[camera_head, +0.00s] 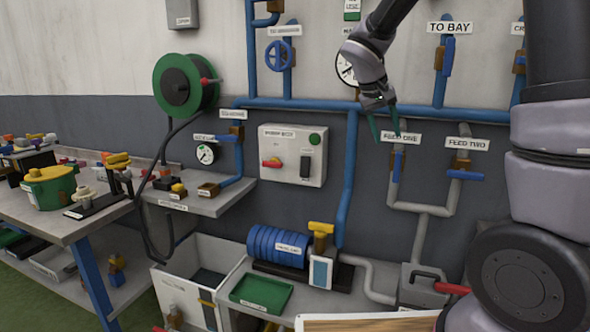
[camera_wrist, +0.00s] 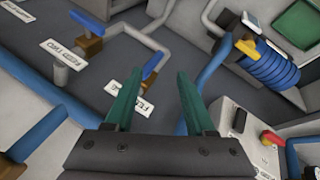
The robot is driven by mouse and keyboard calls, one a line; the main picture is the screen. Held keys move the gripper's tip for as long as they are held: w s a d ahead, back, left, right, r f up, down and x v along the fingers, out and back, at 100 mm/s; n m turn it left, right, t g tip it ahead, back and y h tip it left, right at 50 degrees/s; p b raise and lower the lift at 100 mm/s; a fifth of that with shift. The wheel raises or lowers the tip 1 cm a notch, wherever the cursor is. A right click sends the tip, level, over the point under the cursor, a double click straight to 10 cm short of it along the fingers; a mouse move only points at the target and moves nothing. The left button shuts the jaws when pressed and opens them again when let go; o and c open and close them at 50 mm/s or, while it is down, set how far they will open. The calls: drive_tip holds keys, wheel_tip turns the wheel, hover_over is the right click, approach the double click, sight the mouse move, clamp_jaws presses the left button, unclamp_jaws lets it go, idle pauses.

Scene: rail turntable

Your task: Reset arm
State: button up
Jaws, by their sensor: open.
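My gripper (camera_head: 384,122) hangs from my arm at the upper middle of the head view, in front of the wall pipes and just left of the FEED ONE label (camera_head: 401,139). Its two green fingers are apart with nothing between them. In the wrist view my gripper (camera_wrist: 156,98) shows the same open fingers, with grey wall and pipes beyond. The FEED ONE valve has a blue handle (camera_head: 398,166) hanging down along its pipe. The FEED TWO valve has a blue handle (camera_head: 465,175) lying across its pipe.
Blue pipes (camera_head: 300,104) run along the wall. A grey switch box (camera_head: 292,154) and a green hose reel (camera_head: 186,84) are mounted at left. Below stand a blue coil unit (camera_head: 277,244), a green tray (camera_head: 261,293) and a white bin (camera_head: 190,290). A cluttered workbench (camera_head: 75,227) is at far left.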

drive_tip(key=s+r+m+t+y, duration=0.2)
drive_tip(key=s+r+y, duration=0.1)
drive_tip(key=s, duration=0.8)
drive_tip(key=s+r+m+t+y, duration=0.1)
drive_tip(key=s+r+m+y, duration=0.1)
drive_tip(key=s+r, duration=0.4)
drive_tip(key=s+y, duration=0.1)
drive_tip(key=s, duration=0.4)
drive_tip(key=shift+d+t+y, duration=0.35)
drive_tip(key=shift+t+y, duration=0.05)
